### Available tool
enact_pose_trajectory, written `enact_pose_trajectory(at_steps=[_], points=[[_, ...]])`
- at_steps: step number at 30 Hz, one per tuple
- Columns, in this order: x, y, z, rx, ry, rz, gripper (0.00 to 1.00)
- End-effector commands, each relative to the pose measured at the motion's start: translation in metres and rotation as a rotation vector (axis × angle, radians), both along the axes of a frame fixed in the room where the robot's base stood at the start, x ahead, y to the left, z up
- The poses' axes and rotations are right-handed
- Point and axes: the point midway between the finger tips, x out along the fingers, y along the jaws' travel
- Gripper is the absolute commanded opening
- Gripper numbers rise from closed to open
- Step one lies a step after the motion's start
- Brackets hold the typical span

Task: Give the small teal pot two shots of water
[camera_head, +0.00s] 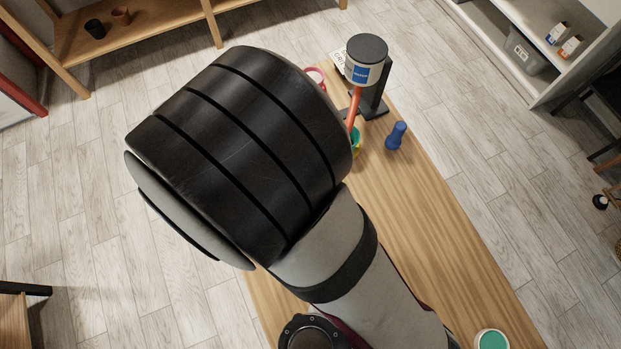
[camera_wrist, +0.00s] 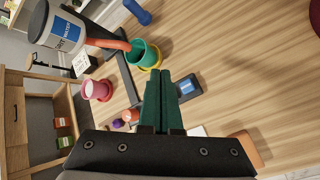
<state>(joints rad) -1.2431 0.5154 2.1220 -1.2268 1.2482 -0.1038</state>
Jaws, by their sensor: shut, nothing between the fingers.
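A small teal pot (camera_wrist: 147,54) stands on a yellow saucer (camera_wrist: 157,66) in the wrist view. The end of an orange spout (camera_wrist: 112,44) from the water dispenser (camera_wrist: 62,30) is at its rim. In the head view my arm hides most of the pot; the dispenser (camera_head: 365,62) and orange spout (camera_head: 354,106) show. A dark block with a blue panel (camera_wrist: 187,87) lies just right of my fingers in the wrist view. My gripper (camera_wrist: 164,76) is shut and empty, its tips near the saucer; contact cannot be told. Water inside the pot cannot be made out.
A pink pot (camera_wrist: 97,90) stands left of the teal pot in the wrist view. A white container with a green top (camera_head: 491,340) is near the front edge. The table's right side is mostly clear.

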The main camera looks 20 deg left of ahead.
Motion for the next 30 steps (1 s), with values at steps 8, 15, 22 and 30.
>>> enact_pose_trajectory(at_steps=[8,15,22,30], points=[[-0.001,-0.001,0.015,0.0,0.002,0.0,0.0],[0.0,-0.001,0.006,-0.003,0.003,0.0,0.0],[-0.001,-0.001,-0.027,-0.004,0.003,-0.001,0.0],[-0.001,0.0,-0.062,-0.001,0.002,-0.001,0.0]])
